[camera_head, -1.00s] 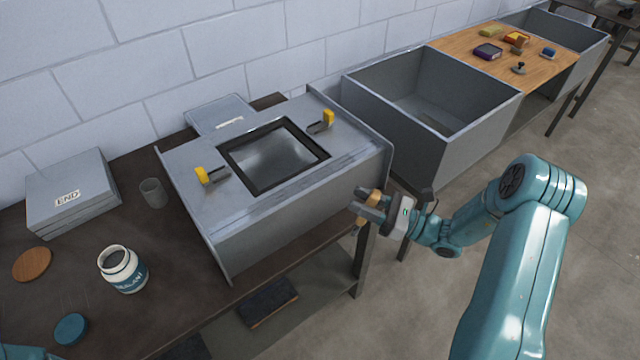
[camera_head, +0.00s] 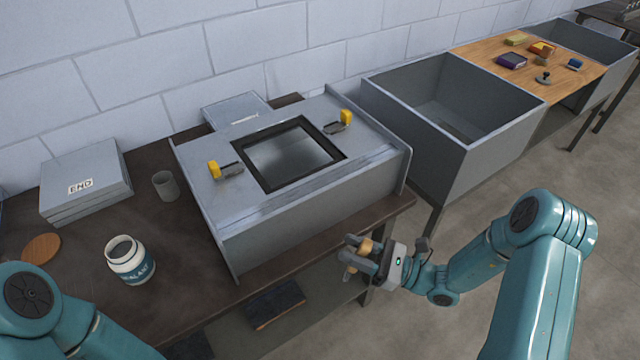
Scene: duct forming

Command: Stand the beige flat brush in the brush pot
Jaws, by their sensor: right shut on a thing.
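The beige flat brush (camera_head: 365,246) is held in my right gripper (camera_head: 356,256), which is shut on it in front of the duct's front edge. Only part of the brush shows between the fingers; its lower end is near the gripper's underside. The brush pot (camera_head: 165,186), a small grey cup, stands upright on the dark bench at the left, beside the duct, well apart from the right gripper. No brush shows in it. My left arm enters at the bottom left, with its gripper out of view.
The grey duct (camera_head: 320,205) with a framed square opening and yellow-handled clamps lies between the gripper and the pot. An open sealant jar (camera_head: 130,260), a wooden disc (camera_head: 41,248) and stacked END panels (camera_head: 88,180) are on the bench (camera_head: 75,290). A large open duct (camera_head: 415,130) stands right.

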